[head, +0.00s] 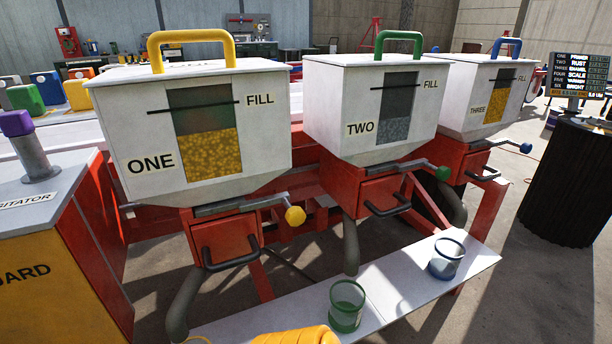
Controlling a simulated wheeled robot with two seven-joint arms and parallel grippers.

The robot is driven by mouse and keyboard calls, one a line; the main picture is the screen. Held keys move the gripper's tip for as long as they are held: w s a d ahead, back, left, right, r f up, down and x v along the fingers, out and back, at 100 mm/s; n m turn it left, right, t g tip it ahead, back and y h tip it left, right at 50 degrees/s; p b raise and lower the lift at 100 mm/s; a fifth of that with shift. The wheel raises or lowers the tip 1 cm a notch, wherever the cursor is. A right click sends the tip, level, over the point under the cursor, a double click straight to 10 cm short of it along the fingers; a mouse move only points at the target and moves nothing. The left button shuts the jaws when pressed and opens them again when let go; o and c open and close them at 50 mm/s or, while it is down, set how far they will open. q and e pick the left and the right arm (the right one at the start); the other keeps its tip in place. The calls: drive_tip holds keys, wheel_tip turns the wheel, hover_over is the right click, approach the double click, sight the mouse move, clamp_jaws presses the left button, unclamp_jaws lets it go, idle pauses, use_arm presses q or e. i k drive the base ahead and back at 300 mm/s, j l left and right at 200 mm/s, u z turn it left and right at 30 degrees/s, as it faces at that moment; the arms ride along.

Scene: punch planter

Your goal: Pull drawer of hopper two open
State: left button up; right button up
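Hopper two (338,96) is a white bin with a green top handle, a FILL mark and a window showing grey contents. It stands in the middle of a row of three. Its red drawer (377,190) is below the bin, with a dark bar handle (388,208) on the front. The drawer looks shut, flush in its red housing. A grey slide bar with a green knob (443,173) runs just above it.
Hopper one (125,115) stands left with a yellow knob; hopper three (455,95) stands right with a blue knob. A white shelf (400,290) below holds a green cup (346,306) and a blue cup (447,259). A dark ribbed drum (565,185) stands at right.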

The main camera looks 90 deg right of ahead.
sight(380, 198)
drive_tip(key=z, duration=0.4)
drive_tip(key=k+l+z, duration=0.1)
drive_tip(key=z, duration=0.7)
drive_tip(key=k+l+z, duration=0.1)
drive_tip(key=z, duration=0.35)
drive_tip(key=l+z, duration=0.1)
drive_tip(key=z, duration=0.3)
